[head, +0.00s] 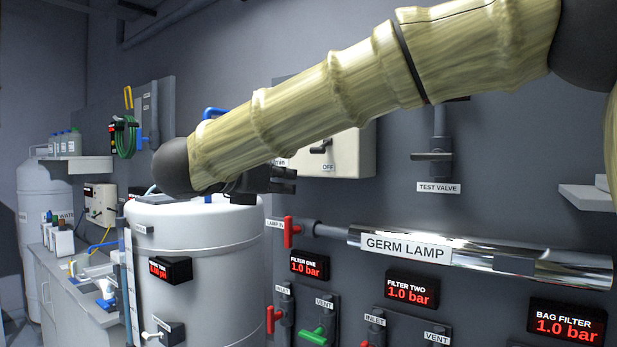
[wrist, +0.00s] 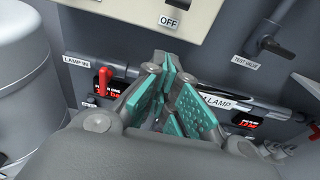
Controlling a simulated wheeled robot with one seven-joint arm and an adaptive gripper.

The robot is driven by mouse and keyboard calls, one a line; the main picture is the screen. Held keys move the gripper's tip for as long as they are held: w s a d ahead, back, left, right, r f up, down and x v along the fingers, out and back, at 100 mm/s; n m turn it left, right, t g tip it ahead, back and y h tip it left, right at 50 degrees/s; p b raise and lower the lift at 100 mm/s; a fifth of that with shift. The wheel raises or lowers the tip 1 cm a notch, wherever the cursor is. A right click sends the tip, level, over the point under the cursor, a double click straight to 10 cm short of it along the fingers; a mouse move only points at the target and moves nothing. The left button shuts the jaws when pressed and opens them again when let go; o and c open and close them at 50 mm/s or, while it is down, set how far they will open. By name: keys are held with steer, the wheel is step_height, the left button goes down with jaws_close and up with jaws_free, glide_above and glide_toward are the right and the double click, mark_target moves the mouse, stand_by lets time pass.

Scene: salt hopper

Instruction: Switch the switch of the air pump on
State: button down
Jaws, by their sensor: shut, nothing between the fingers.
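A cream wall box (head: 352,155) carries a dark switch handle (head: 321,149) above an OFF label (head: 328,168). My arm hides its upper left part, and its other label is only partly readable, so I cannot tell whether it is the air pump's switch. My gripper (head: 284,181) is shut and empty, in front of the wall near the box's lower left corner. In the wrist view my gripper's teal-padded fingers (wrist: 170,72) point toward the wall below the box (wrist: 130,12) and its OFF label (wrist: 171,22).
A white tank (head: 215,240) stands below my wrist. A red-handled lamp-in valve (head: 291,232) and the shiny germ lamp tube (head: 510,260) are below the box. A test valve (head: 432,156) is to its right. Another cream box (head: 100,203) is at far left.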

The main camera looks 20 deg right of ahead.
mark_target(318, 150)
steer(key=w+d+r+p, duration=0.2)
steer(key=w+d+p, duration=0.3)
steer(key=d+p, duration=0.1)
steer(key=shift+w+d+r+p, duration=0.2)
steer(key=shift+d+r+p, duration=0.15)
steer(key=shift+d, duration=0.3)
stand_by(0.3)
steer(key=shift+w+a, duration=0.15)
stand_by(0.4)
